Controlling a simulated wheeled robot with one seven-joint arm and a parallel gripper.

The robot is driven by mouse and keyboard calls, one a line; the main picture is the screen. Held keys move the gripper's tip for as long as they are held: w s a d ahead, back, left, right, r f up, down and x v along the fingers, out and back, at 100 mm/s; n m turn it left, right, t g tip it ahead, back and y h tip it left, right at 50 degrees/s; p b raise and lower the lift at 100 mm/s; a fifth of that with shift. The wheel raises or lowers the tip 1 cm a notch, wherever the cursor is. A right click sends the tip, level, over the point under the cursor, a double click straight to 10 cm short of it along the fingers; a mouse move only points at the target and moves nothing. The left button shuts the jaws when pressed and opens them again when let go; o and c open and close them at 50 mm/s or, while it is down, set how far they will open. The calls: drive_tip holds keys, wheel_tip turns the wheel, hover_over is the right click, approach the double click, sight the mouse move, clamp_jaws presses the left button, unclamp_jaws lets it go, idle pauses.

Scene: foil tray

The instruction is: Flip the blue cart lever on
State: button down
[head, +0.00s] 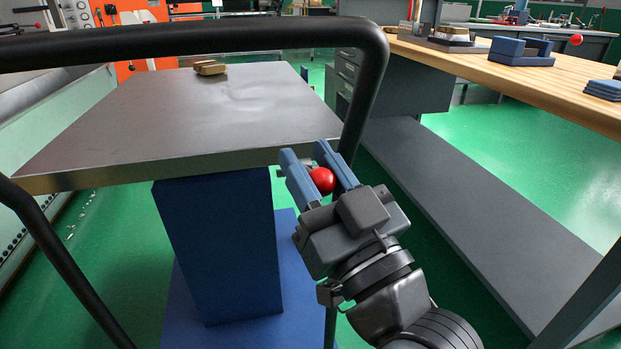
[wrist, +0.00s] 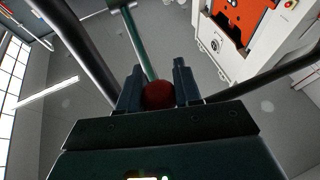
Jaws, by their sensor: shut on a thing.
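The blue cart has a grey metal top (head: 190,115), a blue column (head: 220,245) and a black tubular handle frame (head: 180,38). My gripper (head: 305,153) is at the cart's near right, beside the frame's right upright and close to the top's front edge. Its two blue fingers are shut on a round red knob (head: 322,181), which appears to be the lever's end. In the wrist view the knob (wrist: 158,95) sits between the fingers (wrist: 158,68), with a thin greenish rod (wrist: 138,45) behind it. The lever's base is hidden.
A grey shelf (head: 480,220) runs beneath. Small tan blocks (head: 210,67) lie on the cart top. Green floor is open between cart and bench.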

drive_tip(key=shift+s+d+f+b, duration=0.1)
drive_tip(key=shift+s+f+b, duration=0.2)
drive_tip(key=shift+f+b, duration=0.4)
drive_tip(key=shift+s+f, duration=0.1)
drive_tip(key=c, duration=0.8)
unclamp_jaws()
drive_tip(key=shift+b+v, duration=0.9)
drive_tip(key=shift+v, duration=2.95)
